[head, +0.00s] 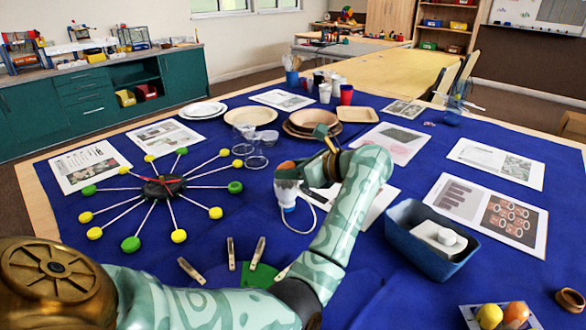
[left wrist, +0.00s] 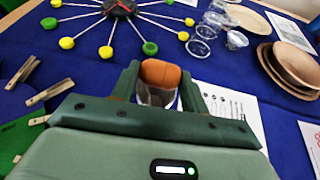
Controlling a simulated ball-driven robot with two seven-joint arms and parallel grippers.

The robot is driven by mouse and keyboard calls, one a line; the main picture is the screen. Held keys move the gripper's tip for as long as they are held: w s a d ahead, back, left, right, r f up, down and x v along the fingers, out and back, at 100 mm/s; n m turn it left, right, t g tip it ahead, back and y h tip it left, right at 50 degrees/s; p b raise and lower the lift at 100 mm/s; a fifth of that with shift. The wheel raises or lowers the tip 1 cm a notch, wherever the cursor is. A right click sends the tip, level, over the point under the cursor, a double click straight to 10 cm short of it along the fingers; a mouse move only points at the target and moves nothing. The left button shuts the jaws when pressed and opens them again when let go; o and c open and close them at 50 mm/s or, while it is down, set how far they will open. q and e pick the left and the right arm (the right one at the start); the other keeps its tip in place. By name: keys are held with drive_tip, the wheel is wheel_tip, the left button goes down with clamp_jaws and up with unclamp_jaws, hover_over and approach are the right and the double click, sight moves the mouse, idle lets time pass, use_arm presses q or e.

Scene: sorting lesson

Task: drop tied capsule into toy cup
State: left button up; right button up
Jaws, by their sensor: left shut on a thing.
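The orange capsule (head: 287,165) is between the fingertips of my left gripper (head: 303,160). In the left wrist view the capsule (left wrist: 161,73) spans the gap between both fingers, and my left gripper (left wrist: 160,82) is shut on it. The toy cup (head: 286,190), whitish with a blue lower part, is upright right below the capsule. The cup (left wrist: 155,97) shows partly under the capsule in the left wrist view. A thin white cord makes a slack loop beside the cup. Whether the capsule touches the cup's rim I cannot tell. My right gripper is out of view.
A spoked model (head: 164,187) with green and yellow balls lies to the left. A blue tub (head: 432,250) stands to the right. Plates, clear cups and printed sheets lie farther back. Bare blue cloth lies between them.

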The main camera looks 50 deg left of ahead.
use_arm(q)
drive_tip(key=shift+f, duration=0.15)
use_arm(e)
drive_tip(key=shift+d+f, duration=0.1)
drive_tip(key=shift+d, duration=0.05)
use_arm(q)
drive_tip(key=shift+f, duration=0.2)
drive_tip(key=o, duration=1)
drive_tip(key=shift+r, duration=0.3)
wheel_tip(320, 180, up, 6)
drive_tip(key=p, duration=0.2)
drive_tip(key=shift+f+p, duration=0.2)
drive_tip(key=shift+p, duration=0.1)
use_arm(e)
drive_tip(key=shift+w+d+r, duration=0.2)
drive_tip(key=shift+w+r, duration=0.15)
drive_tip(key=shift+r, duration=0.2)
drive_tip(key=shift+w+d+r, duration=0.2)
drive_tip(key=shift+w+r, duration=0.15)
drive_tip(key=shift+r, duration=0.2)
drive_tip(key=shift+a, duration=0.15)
